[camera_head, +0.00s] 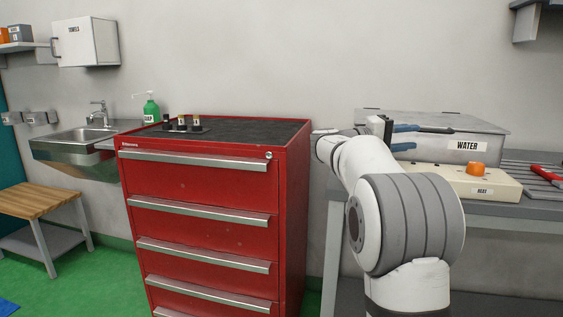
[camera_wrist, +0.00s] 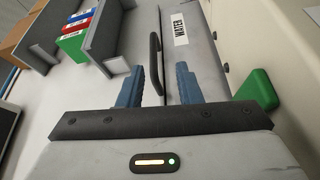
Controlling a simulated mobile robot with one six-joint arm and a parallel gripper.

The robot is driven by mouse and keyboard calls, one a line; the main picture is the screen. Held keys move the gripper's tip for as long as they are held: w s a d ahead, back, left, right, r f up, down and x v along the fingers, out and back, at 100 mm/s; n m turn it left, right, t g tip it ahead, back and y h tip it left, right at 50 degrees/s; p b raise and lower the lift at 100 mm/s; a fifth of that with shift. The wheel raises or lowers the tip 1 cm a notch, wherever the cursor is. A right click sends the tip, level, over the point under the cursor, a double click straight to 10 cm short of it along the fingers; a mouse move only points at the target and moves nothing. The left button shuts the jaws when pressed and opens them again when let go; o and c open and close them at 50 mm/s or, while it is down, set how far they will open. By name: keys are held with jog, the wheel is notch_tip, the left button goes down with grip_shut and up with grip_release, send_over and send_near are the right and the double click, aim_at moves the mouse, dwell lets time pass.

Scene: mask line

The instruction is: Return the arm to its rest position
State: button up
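My arm reaches forward on the right of the head view, bent over beside the metal box labelled WATER (camera_head: 466,146). My gripper (camera_head: 415,137) is at the front left of this box, its two blue fingers apart. In the wrist view my gripper (camera_wrist: 159,75) shows both blue fingers spread, with nothing clamped. The dark bar handle (camera_wrist: 155,62) of the WATER box (camera_wrist: 199,50) appears in the gap between the fingers. I cannot tell whether a finger touches the handle or how far it lies from them.
A beige HEAT unit (camera_head: 450,178) with an orange knob (camera_head: 475,169) stands before the box on the grey bench (camera_head: 530,216). A red drawer cabinet (camera_head: 200,215) stands left of my arm, with a green soap bottle (camera_head: 151,110) behind. A green block (camera_wrist: 257,89) shows in the wrist view.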

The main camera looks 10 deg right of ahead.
jog(key=s+y+p, duration=0.1)
jog(key=p, duration=0.1)
jog(key=s+a+r+n+y+p, duration=0.1)
jog(key=s+p, duration=0.1)
jog(key=s+a+r+t+y+p, duration=0.1)
jog(key=p, duration=0.1)
jog(key=shift+s+p, duration=0.15)
jog(key=shift+p, duration=0.15)
jog(key=s+a+t+y+p, duration=0.1)
jog(key=s+a+y+p, duration=1.4)
jog(key=s+a+p, duration=0.8)
jog(key=s+p, duration=0.2)
jog(key=s, duration=0.1)
jog(key=shift+a+r+n+t+y+p, duration=0.2)
jog(key=shift+a+n+t+y+p, duration=0.1)
jog(key=shift+a+p, duration=0.1)
jog(key=shift+s+d, duration=0.1)
